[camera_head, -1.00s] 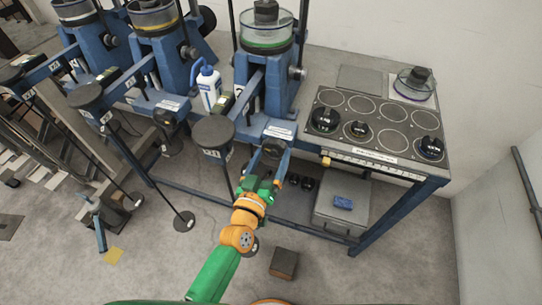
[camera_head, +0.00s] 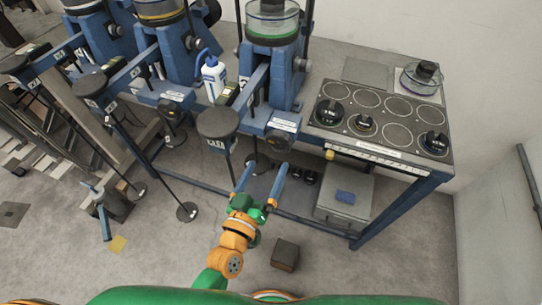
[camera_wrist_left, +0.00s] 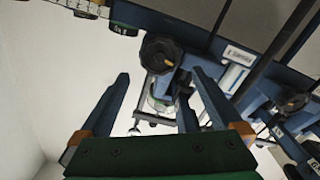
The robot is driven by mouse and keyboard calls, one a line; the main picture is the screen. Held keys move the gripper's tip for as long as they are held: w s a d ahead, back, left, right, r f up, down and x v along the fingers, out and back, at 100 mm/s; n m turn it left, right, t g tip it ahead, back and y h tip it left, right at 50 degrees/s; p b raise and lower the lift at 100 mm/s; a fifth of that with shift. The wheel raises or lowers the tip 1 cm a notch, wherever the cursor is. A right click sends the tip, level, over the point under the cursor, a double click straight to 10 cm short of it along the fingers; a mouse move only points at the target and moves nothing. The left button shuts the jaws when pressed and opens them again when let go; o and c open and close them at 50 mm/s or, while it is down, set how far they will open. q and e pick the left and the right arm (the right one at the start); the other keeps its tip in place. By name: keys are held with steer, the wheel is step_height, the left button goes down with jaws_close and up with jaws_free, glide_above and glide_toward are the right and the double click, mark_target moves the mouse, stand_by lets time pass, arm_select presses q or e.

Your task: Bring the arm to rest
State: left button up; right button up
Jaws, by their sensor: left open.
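My left arm, green and orange, reaches up from the bottom middle of the head view. Its gripper (camera_head: 262,180) is open, with two blue fingers spread apart and nothing between them. It is in front of the blue bench frame, below and short of a black knob (camera_head: 279,140) on the nearest blue lever stand (camera_head: 270,80). In the left wrist view the open fingers (camera_wrist_left: 160,105) point toward the black knob (camera_wrist_left: 160,52), with a clear gap. My right gripper is not in view.
A round dark lever pad (camera_head: 217,123) stands close to the left of the gripper.

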arm_select(q)
steer(key=shift+s, duration=0.1)
stand_by(0.3)
steer(key=s+a+f+m+g+y, duration=0.1)
steer(key=s+a+f+g, duration=0.15)
steer(key=f, duration=0.45)
steer(key=s+a+f+m+g, duration=0.1)
steer(key=s+f+g, duration=0.15)
steer(key=f, duration=0.55)
steer(key=s+a+f+g+y, duration=0.1)
steer(key=s+f+g, duration=0.15)
steer(key=f, duration=0.45)
steer(key=s+a+f+g+y, duration=0.1)
steer(key=s+a+f+g, duration=0.2)
steer(key=s, duration=0.4)
steer(key=s+a+f+m+g+y, duration=0.1)
steer(key=s+a+f+g, duration=0.1)
steer(key=s+a+f, duration=0.2)
steer(key=s+a+f+g+y, duration=0.1)
steer(key=s+a+f+g, duration=0.2)
steer(key=s, duration=0.9)
step_height(320, 180, down, 4)
steer(key=shift+s+a+r+g+y, duration=0.2)
steer(key=shift+a+g+y, duration=0.15)
steer(key=shift+a, duration=0.45)
